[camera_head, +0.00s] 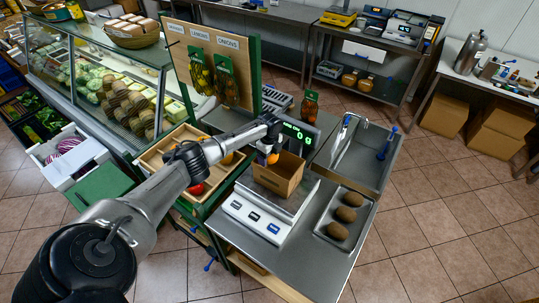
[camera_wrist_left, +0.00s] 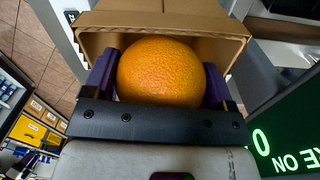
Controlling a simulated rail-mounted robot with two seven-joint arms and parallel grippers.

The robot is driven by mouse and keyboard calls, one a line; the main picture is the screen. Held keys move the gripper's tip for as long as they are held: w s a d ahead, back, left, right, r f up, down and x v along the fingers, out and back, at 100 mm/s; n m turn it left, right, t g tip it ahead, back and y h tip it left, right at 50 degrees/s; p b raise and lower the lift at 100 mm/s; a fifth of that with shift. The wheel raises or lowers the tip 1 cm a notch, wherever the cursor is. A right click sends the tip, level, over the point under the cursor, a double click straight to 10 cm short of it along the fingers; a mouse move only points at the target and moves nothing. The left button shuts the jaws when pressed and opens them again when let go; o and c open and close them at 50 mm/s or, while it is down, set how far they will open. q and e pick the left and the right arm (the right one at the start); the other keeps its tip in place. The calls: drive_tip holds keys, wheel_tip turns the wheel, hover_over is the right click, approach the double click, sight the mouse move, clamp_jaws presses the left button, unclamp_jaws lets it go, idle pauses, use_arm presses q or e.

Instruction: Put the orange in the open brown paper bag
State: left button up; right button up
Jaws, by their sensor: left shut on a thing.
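The orange (camera_wrist_left: 160,72) is held between the purple-padded fingers of my left gripper (camera_wrist_left: 160,85) in the left wrist view. In the head view the orange (camera_head: 272,158) shows as a small spot below my left gripper (camera_head: 270,150). The open brown paper bag (camera_head: 278,178) stands on the scale's plate. The bag's rim (camera_wrist_left: 160,22) shows behind the orange in the left wrist view. The gripper and orange are at the bag's opening; I cannot tell how deep the orange is.
The scale (camera_head: 256,222) stands on a metal counter, its display (camera_head: 299,132) behind the bag. A wooden produce crate (camera_head: 152,158) lies left, partly hidden by my arm.

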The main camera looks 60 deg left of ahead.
use_arm(q)
drive_tip(key=o, duration=1)
drive_tip(key=shift+c, duration=0.2)
drive_tip(key=shift+r, duration=0.1)
wheel_tip(320, 180, up, 13)
drive_tip(key=shift+f+b, duration=0.15)
drive_tip(key=shift+b, duration=0.35)
drive_tip(key=shift+r, duration=0.5)
